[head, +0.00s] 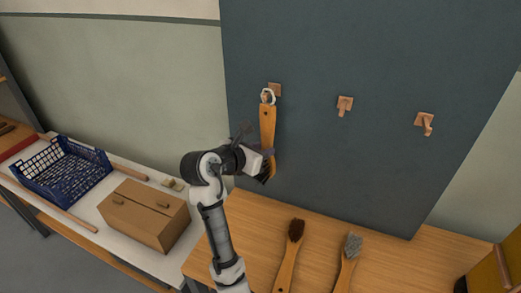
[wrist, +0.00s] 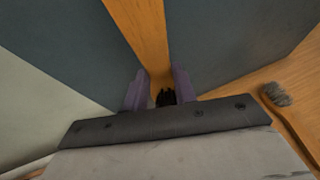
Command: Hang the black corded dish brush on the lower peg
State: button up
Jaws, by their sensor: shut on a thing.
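The black-bristled brush (head: 267,130) has a long orange wooden handle and hangs upright in front of the dark board, bristles down. My gripper (head: 266,153) is shut on it low on the handle, just above the bristles. In the wrist view, the purple fingers of my gripper (wrist: 159,90) pinch the handle (wrist: 142,35), with black bristle tips between them. A pale cord loop (head: 267,97) at the handle's top is at the left peg (head: 275,89); I cannot tell whether it is around the peg or in front. A middle peg (head: 345,104) and right peg (head: 425,121) are bare.
A brown-bristled brush (head: 296,231) and a grey-bristled brush (head: 353,245) lie on the wooden table (head: 395,265) below the board (head: 340,170). A cardboard box (head: 145,214) and a blue crate (head: 62,170) stand on the white bench at left.

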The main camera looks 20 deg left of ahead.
jog(key=o, duration=1.1)
jog(key=shift+s, duration=0.1)
jog(key=v, duration=0.7)
dwell(1.2)
dwell(0.5)
